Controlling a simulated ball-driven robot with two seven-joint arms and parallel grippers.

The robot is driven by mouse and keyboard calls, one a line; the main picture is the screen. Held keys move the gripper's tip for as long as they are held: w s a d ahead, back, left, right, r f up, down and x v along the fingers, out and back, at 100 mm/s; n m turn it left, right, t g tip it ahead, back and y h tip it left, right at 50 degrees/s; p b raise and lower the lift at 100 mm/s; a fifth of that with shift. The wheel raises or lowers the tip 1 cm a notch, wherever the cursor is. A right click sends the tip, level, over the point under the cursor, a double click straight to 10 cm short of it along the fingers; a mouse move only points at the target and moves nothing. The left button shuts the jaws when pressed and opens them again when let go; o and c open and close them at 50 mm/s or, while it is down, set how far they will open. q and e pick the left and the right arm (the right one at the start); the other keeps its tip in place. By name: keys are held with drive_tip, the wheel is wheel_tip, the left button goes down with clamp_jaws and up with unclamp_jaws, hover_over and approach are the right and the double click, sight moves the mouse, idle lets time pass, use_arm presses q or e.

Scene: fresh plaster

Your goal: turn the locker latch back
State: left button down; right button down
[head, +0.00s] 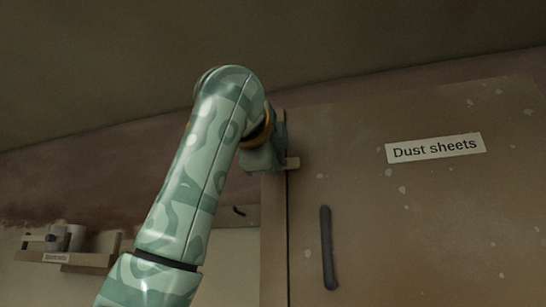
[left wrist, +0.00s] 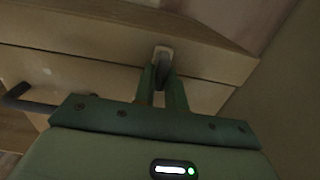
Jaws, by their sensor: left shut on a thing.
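The brown locker (head: 430,215) fills the right of the head view, with a door marked "Dust sheets". The latch (head: 292,163) is a small pale piece at the door's left edge, across the seam with the frame. My left gripper (head: 277,152) is at it, high on the locker, and partly hides it. In the left wrist view my left gripper (left wrist: 163,80) is shut on the latch (left wrist: 162,51), whose rounded pale end sticks out beyond the fingers. The latch's exact angle is hard to tell. My right gripper is not in view.
A dark vertical handle (head: 328,248) stands out from the door below the latch; it also shows in the left wrist view (left wrist: 18,97). A label (head: 435,148) is on the door. A wall shelf (head: 70,258) with cups is at the lower left.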

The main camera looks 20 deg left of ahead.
use_arm(q)
drive_tip(key=c, duration=1.4)
unclamp_jaws()
drive_tip(key=shift+d, duration=0.1)
drive_tip(key=shift+c, duration=0.2)
drive_tip(key=shift+s, duration=0.1)
drive_tip(key=s+b, duration=0.6)
drive_tip(key=s, duration=1)
drive_tip(key=shift+a, duration=0.25)
drive_tip(key=shift+f, duration=0.1)
